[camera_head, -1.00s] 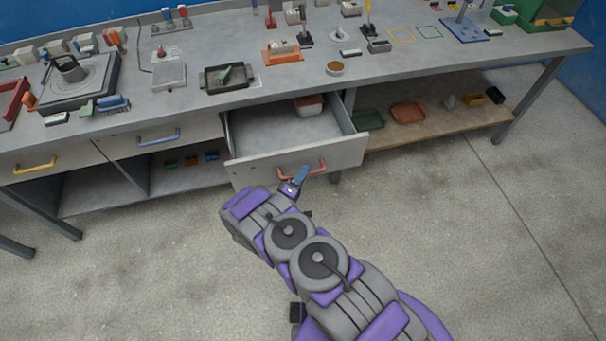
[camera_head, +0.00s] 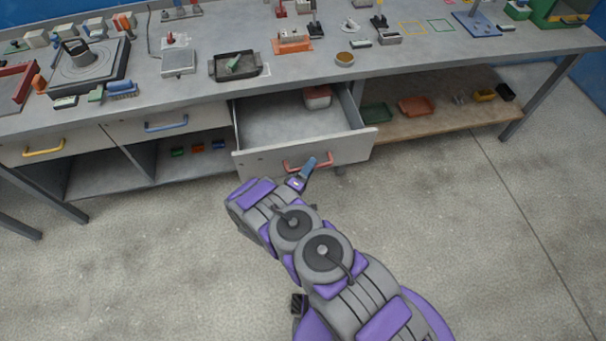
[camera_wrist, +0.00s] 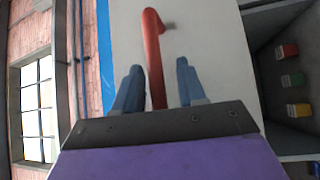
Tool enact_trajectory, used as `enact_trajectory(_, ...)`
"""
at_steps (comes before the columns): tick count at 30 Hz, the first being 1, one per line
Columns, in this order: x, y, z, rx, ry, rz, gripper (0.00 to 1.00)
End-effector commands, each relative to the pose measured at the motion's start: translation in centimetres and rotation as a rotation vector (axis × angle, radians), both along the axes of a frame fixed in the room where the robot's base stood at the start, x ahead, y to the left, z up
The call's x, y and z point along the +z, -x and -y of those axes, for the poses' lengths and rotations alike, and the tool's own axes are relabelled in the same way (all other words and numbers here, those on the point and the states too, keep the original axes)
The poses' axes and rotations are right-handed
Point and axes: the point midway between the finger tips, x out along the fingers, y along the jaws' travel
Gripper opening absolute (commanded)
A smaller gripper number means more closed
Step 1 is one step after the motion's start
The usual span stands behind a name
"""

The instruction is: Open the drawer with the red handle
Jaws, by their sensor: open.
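The drawer with the red handle (camera_head: 350,153) stands pulled well out from the bench, and its inside shows from above in the head view. A white and red box (camera_head: 317,97) sits at its back. The red handle (camera_head: 308,166) is on the drawer's front face. My gripper (camera_head: 306,172) is at the handle. In the wrist view, the two blue fingers of my gripper (camera_wrist: 158,88) are apart, with the red handle (camera_wrist: 153,55) between them. I see a gap on both sides of the handle, so the fingers do not appear to grip it.
The bench top (camera_head: 190,85) carries many small items. To the left are closed drawers with a blue handle (camera_head: 166,127) and a yellow handle (camera_head: 43,152). A lower shelf (camera_head: 440,122) on the right holds trays. The floor in front is clear.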

Motion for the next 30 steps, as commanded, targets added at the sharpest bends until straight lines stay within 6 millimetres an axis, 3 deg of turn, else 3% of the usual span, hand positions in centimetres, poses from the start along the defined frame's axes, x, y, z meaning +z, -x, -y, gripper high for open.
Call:
enact_trajectory(5,-0.2,1.5,-1.0,0.004,0.001,-0.001,0.4)
enact_trajectory(21,-1.8,11.5,-6.8,0.005,0.002,-0.002,0.4)
enact_trajectory(30,-2.6,14.5,-8.4,0.002,0.001,-0.003,0.4)
